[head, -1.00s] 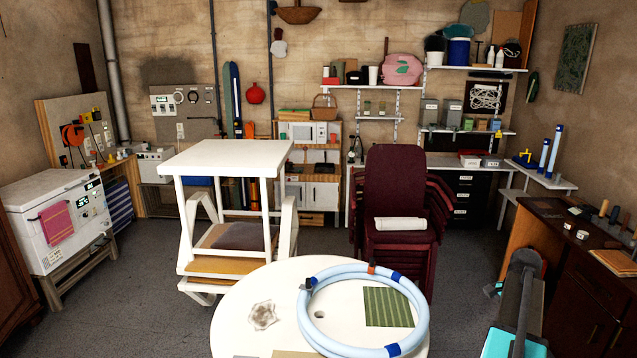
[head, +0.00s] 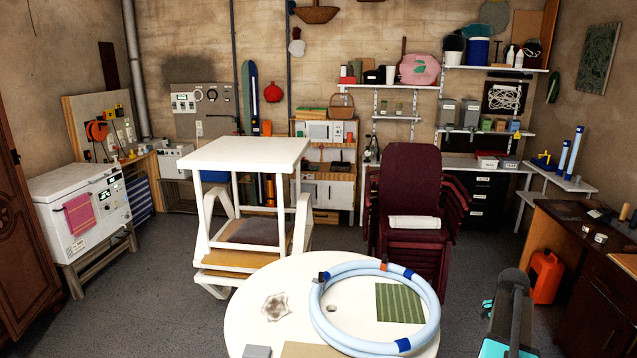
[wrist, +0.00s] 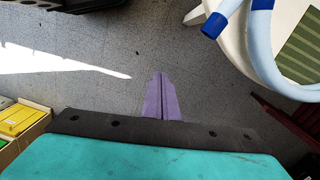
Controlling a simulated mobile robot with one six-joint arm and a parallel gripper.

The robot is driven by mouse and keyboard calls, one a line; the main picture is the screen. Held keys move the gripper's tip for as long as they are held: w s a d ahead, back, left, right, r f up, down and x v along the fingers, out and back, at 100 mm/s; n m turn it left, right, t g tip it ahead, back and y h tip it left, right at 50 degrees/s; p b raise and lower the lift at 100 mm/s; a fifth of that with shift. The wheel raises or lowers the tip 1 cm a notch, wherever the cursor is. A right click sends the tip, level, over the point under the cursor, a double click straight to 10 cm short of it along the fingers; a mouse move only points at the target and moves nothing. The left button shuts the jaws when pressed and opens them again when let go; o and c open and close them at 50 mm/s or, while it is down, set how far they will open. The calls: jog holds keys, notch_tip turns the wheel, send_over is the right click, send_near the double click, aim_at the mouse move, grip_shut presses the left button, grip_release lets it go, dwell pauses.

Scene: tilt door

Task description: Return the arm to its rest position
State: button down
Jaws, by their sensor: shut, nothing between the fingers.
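My gripper (wrist: 159,80) shows in the wrist view as two purple fingers pressed together, with nothing between them. It points out over bare grey floor, beyond the dark edge and teal body of my wrist. In the head view my arm (head: 514,312), grey and teal, stands at the lower right, beside the round white table and apart from it. The fingertips cannot be made out there.
The round white table (head: 255,320) holds a pale blue hose ring (head: 432,320) and a green striped mat (head: 398,303). An orange canister (head: 545,276) stands right of my arm by a wooden cabinet (head: 572,292). Stacked maroon chairs (head: 410,180) stand behind the table.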

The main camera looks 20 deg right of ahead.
jog(key=w+a+f+n+g+b, duration=0.1)
jog(key=a+f+n, duration=0.2)
jog(key=a+f, duration=0.65)
jog(key=w+a+f+n+y+b, duration=0.15)
jog(key=a+f+n, duration=0.25)
jog(key=a+f, duration=0.5)
jog(key=w+a+f+n+g+h+b, duration=0.1)
jog(key=a+f+n+b, duration=0.15)
jog(key=a+f, duration=0.65)
jog(key=s+a+f+n+g+b, duration=0.1)
jog(key=s+a+f+n, duration=0.2)
jog(key=s+a+f, duration=0.2)
jog(key=s+a+f+n+g+b, duration=0.1)
jog(key=s+a+f+n, duration=0.3)
jog(key=s+a, duration=0.3)
jog(key=s+a+f+n+g+b, duration=0.1)
jog(key=s+a+f+n, duration=0.3)
jog(key=a, duration=0.8)
notch_tip(320, 180, down, 3)
jog(key=shift+s+f+h+b, duration=0.1)
jog(key=shift+s+h+b, duration=0.4)
jog(key=shift+s, duration=0.65)
